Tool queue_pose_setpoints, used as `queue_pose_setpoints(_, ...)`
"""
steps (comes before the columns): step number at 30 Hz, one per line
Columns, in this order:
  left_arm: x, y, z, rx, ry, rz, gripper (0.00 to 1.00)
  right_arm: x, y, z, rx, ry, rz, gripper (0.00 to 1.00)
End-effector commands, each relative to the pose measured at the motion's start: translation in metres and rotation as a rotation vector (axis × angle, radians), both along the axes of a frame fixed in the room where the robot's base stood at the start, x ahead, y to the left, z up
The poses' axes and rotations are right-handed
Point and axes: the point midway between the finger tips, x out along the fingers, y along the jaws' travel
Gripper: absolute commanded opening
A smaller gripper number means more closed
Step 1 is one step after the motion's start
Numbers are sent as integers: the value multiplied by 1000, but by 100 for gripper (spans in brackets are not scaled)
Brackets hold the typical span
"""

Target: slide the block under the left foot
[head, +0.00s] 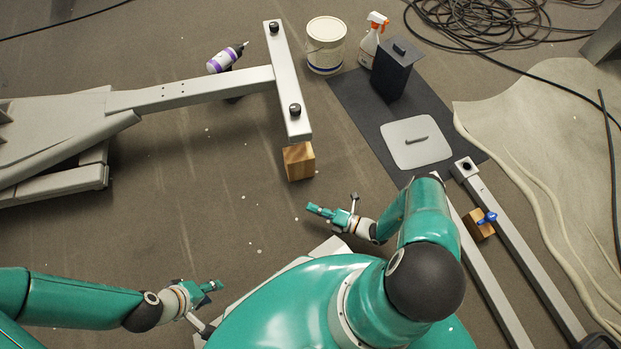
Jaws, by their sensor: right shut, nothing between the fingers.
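A wooden block (299,162) sits at the near end of the elliptical's grey crossbar foot (290,90). The bar's end meets or overlaps the block's far top edge; I cannot tell how much of the block lies beneath it. My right gripper (317,210) is shut and empty, a little nearer to me than the block and apart from it. My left gripper (213,287) is at the lower left, well away from the block, with nothing visible in it; its finger opening is too small to judge.
A second wooden block (477,225) with a blue knob lies between grey rails (515,255) at right. A dark mat (350,95) holds a grey plate (415,142) and a dark box (392,72). Floor left of the block is clear.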

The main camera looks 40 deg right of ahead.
Motion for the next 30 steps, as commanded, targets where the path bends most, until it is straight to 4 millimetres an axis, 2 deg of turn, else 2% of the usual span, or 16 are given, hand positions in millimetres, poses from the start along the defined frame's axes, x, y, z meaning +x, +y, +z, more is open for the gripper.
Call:
queue_pose_setpoints(1,0,0,-4,0,0,0,40,-8,-19,-12,43,-3,-104,0)
queue_pose_setpoints(3,0,0,-5,0,0,0,40,-14,-37,-17,85,-15,-198,0)
queue_pose_setpoints(6,0,0,-6,0,0,0,40,-16,-49,-19,110,-27,-262,0)
queue_pose_setpoints(11,0,0,-7,0,0,0,40,-2,-48,-18,116,-32,-270,0)
queue_pose_setpoints(24,0,0,-19,0,0,0,40,81,-26,-19,112,-33,-266,0)
queue_pose_setpoints(30,0,0,-28,0,0,0,40,103,-44,-20,111,-32,-270,0)
